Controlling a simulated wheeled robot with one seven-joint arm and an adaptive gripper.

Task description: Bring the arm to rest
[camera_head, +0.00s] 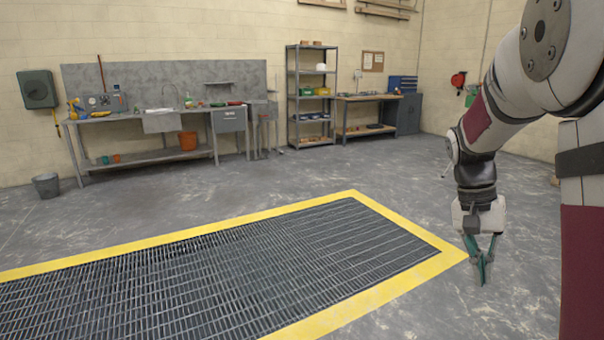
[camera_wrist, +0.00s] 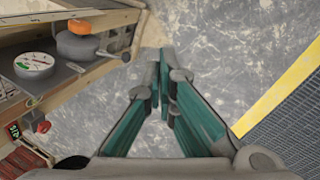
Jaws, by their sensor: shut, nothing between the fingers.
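My gripper (camera_head: 482,270) hangs from my arm at the right of the head view, pointing down above the grey floor beside the yellow edge of the floor grate. Its green fingers are shut with nothing between them. In the wrist view my gripper (camera_wrist: 164,75) points down at bare floor, fingertips together. My arm is bent, with its upper part reaching in from the right edge of the head view.
A wooden bench (camera_wrist: 100,25) with a round tin and an orange-topped item is close at the left of the wrist view. The grate (camera_head: 230,265) fills the lower left of the head view. A sink counter (camera_head: 160,115) and shelves (camera_head: 311,95) stand along the back wall. Open floor lies between.

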